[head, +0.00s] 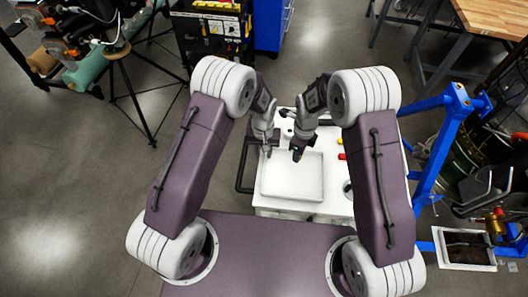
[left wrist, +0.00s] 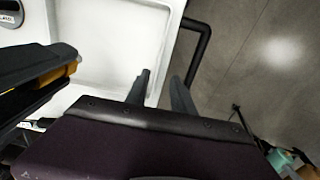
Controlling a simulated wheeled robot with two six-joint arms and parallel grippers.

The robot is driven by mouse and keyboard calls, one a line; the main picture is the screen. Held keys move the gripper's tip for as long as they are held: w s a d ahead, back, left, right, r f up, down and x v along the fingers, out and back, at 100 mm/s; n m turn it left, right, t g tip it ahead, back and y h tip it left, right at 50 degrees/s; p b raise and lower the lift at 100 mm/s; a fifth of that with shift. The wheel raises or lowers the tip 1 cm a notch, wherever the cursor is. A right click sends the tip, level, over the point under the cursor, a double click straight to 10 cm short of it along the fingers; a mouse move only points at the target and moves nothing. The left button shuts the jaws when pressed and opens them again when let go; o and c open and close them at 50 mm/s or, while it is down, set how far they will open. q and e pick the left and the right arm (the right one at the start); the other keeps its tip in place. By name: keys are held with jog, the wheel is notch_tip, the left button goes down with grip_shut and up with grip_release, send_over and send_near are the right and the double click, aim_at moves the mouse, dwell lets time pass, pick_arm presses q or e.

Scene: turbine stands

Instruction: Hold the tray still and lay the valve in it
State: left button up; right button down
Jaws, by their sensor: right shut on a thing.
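The white tray (head: 291,177) lies on the white-topped bench; its bare floor and rim fill much of the left wrist view (left wrist: 115,45). My left gripper (head: 267,152) is at the tray's far left corner. In the left wrist view its fingers (left wrist: 161,92) are apart, one over the tray's inside and one outside the rim, with the rim showing between them. I cannot tell whether they touch it. My right gripper (head: 298,153) is shut over the tray's far part. An orange-yellow piece (left wrist: 58,74) shows at its jaws, possibly the valve, mostly hidden.
Small red (head: 341,141) and yellow (head: 342,156) items and a round thing (head: 348,188) are on the bench right of the tray. A dark rail (head: 240,168) runs along the bench's left side. A blue frame (head: 437,140) stands at the right.

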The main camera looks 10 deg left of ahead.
pick_arm(q)
notch_tip(320, 180, down, 12)
jog(key=shift+s+d+f, duration=0.1)
dwell(0.4)
grip_shut()
dwell(1.3)
